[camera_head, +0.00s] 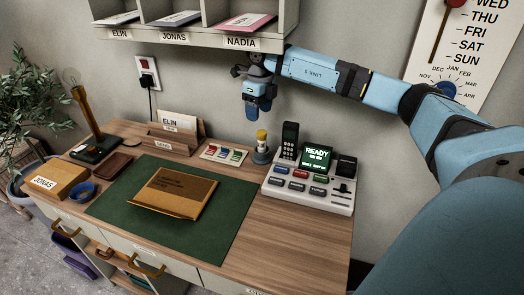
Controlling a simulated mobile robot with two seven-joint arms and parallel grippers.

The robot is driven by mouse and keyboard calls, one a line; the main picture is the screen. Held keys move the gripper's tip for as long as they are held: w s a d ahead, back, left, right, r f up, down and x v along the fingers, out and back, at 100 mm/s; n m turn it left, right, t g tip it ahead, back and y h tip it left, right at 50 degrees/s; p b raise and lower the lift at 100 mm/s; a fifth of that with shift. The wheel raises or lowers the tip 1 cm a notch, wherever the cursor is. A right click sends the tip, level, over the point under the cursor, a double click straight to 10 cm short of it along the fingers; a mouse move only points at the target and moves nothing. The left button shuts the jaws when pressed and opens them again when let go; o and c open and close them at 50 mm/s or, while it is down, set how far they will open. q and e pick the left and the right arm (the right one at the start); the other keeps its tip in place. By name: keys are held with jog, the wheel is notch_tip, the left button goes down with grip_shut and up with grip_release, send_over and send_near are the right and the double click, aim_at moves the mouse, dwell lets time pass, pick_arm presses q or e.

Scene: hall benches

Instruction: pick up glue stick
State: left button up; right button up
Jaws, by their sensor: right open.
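A small upright stick with a yellow cap (262,135), which looks like the glue stick, stands in a round blue-grey holder (261,156) near the back of the desk. My right gripper (258,112) is open and empty. It hangs just above the yellow cap, pointing down, with a gap between them. Its arm reaches in from the right. My left gripper is not in view.
A console with a READY screen (317,155) and a handset (289,140) stands right of the holder. A card with coloured tabs (224,153) lies left of it. Labelled cubbies (205,38) hang above.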

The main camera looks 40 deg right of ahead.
aim_at(262, 132)
jog(key=shift+s+d+r+h, duration=0.1)
jog(key=shift+d+h, duration=0.2)
jog(key=shift+d, duration=0.5)
jog(key=shift+d+f, duration=0.15)
jog(key=shift+f, duration=0.2)
jog(key=f+b, duration=0.1)
jog(key=f, duration=1)
jog(key=shift+w+a+b, duration=0.2)
jog(key=shift+b, duration=0.2)
jog(key=shift+r, duration=0.1)
jog(key=c, duration=1)
